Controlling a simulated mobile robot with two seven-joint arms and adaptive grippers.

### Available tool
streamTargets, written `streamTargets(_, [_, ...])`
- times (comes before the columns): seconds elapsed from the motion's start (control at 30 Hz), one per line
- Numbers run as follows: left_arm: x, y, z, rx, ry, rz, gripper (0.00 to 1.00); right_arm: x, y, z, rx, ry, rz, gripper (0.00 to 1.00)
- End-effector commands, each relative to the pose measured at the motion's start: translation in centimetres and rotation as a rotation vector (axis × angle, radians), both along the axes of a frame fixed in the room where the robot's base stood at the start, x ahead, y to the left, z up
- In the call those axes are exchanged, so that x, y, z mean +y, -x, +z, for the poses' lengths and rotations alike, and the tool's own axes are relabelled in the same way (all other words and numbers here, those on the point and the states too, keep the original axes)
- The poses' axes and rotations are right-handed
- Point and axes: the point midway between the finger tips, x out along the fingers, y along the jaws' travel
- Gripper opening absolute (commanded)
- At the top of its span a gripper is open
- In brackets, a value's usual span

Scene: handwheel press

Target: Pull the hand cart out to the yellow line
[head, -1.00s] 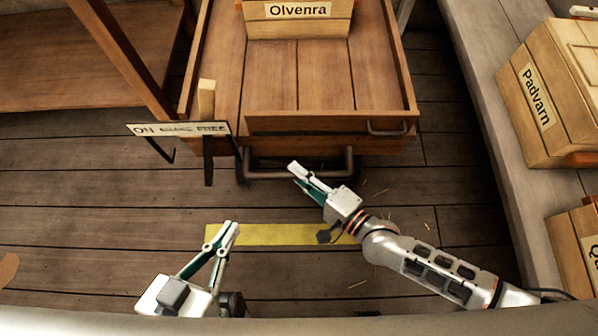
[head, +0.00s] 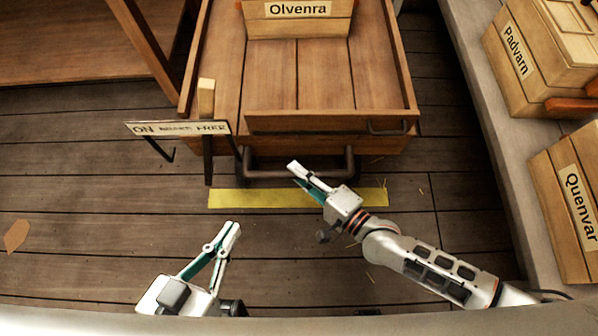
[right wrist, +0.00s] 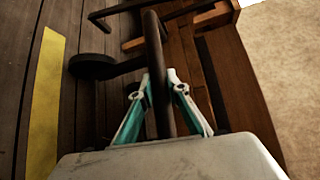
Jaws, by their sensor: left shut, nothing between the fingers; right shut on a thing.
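The wooden hand cart (head: 270,78) stands at the top middle of the head view, with a dark handle bar (head: 262,174) across its near side. My right gripper (head: 297,174) is shut on this bar; in the right wrist view the bar (right wrist: 154,40) runs between its fingers. The yellow line (head: 260,198) lies on the floor just on my side of the bar, and it also shows in the right wrist view (right wrist: 45,95). My left gripper (head: 232,228) is shut and empty, apart from the cart, on my side of the line.
A brake sign (head: 178,128) reads ON to FREE; the wood-tipped lever (head: 207,98) stands near FREE. A crate marked Olvenra (head: 297,22) rides on the cart. Crates marked Padvarn (head: 515,50) and Quenvar (head: 577,200) sit on the right ledge (head: 490,130). Floor nearer me is mostly clear.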

Motion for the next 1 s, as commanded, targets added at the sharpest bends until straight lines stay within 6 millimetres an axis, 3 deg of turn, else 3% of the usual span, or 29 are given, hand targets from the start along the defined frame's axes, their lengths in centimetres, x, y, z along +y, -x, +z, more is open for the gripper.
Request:
streamTargets(0.37, [0.0,-0.1,0.1,-0.004,0.001,0.001,0.00,0.1,0.1,0.0,0.000,-0.002,0.001,0.00])
streamTargets(0.4, [0.0,-0.2,0.1,-0.004,0.001,0.001,0.00,0.1,0.1,0.0,0.000,-0.002,0.001,0.21])
streamTargets(0.47, [0.0,-0.2,0.1,-0.005,0.001,0.002,0.00,0.1,0.0,0.0,0.000,-0.002,0.001,0.33])
streamTargets(0.83, [0.0,0.0,0.0,0.000,0.003,0.003,0.00,-0.1,0.1,0.0,0.001,-0.001,0.000,0.33])
streamTargets(1.0, [0.0,-0.1,0.1,-0.001,0.002,0.003,0.00,-1.3,1.3,0.1,0.001,0.001,0.000,0.33])
